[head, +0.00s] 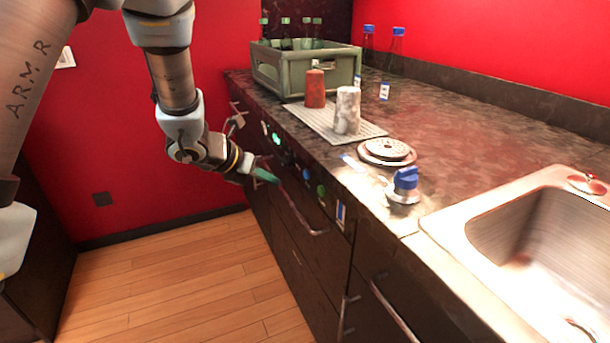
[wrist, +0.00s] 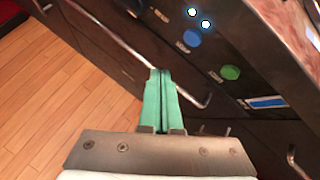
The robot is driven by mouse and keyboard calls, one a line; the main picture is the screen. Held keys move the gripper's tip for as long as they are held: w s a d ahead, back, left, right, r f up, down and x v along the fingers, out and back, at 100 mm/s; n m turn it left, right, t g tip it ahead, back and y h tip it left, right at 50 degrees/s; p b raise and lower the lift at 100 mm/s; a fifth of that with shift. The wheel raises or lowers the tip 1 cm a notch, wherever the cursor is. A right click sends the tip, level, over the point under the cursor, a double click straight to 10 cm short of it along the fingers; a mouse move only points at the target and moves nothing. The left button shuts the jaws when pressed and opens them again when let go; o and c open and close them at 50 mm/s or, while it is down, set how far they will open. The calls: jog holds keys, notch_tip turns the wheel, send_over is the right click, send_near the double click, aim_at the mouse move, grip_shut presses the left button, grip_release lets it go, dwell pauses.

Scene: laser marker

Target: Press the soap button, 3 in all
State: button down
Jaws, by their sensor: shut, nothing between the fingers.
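My gripper (head: 266,176) is shut, its green fingers together and empty, in front of the dark cabinet front. In the wrist view the closed fingertips (wrist: 160,74) overlap a metal drawer handle in the picture; I cannot tell if they touch it. A round blue button (wrist: 191,38) and a round green button (wrist: 229,72) sit on the panel up and right of the fingertips, apart from them. The blue button (head: 306,174) and green button (head: 321,190) also show in the head view, right of the gripper. Their small labels are unreadable, so I cannot tell which is soap.
Two lit lights (wrist: 198,18) are above the blue button. A blue-and-white tag (wrist: 267,102) is right of the green one. A bar handle (head: 300,212) crosses the drawer below.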

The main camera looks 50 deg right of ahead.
jog(key=a+m+p, duration=0.1)
jog(key=m+p, duration=0.1)
jog(key=m, duration=0.4)
jog(key=a+m+p, duration=0.1)
jog(key=m+p, duration=0.2)
jog(key=m, duration=0.3)
jog(key=a+m+p, duration=0.1)
jog(key=m+p, duration=0.1)
jog(key=m, duration=0.4)
jog(key=shift+w+a+f+t+p, duration=0.1)
jog(key=shift+w+a+t+p, duration=0.25)
jog(key=shift+w+a+t, duration=0.05)
dwell(0.5)
